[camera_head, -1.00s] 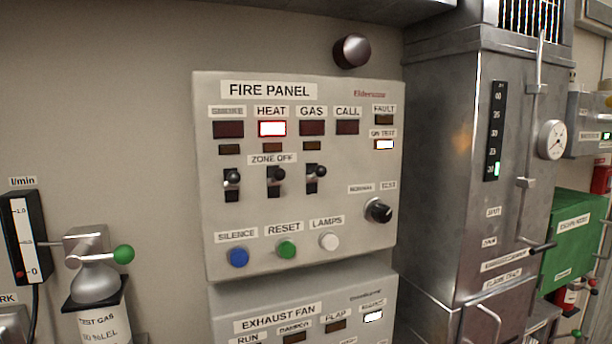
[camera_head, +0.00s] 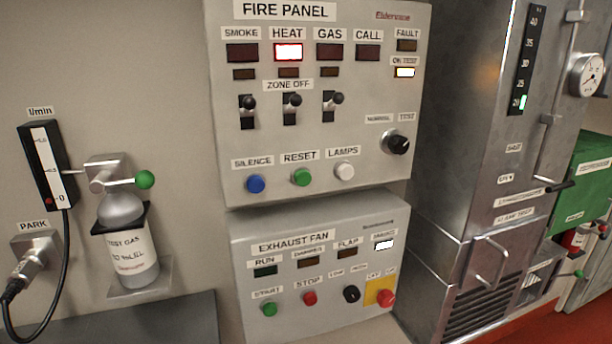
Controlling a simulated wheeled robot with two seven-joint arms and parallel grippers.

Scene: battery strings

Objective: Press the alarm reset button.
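The fire panel (camera_head: 352,160) is a light grey wall box in the upper middle of the head view. Its green RESET button (camera_head: 302,177) sits in the bottom row, between the blue SILENCE button (camera_head: 256,184) and the white LAMPS button (camera_head: 345,171). The HEAT lamp (camera_head: 288,52) is lit, with a red rim and a white middle. The ON TEST lamp (camera_head: 405,72) is lit too. The SMOKE, GAS, CALL and FAULT lamps are dark. Neither of my grippers shows in the view.
Below is the exhaust fan panel (camera_head: 330,272) with a green START button, a red STOP button and a red knob on yellow. A test gas bottle (camera_head: 125,245) and a flow meter (camera_head: 47,165) are at left. A metal cabinet (camera_head: 470,150) stands at right.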

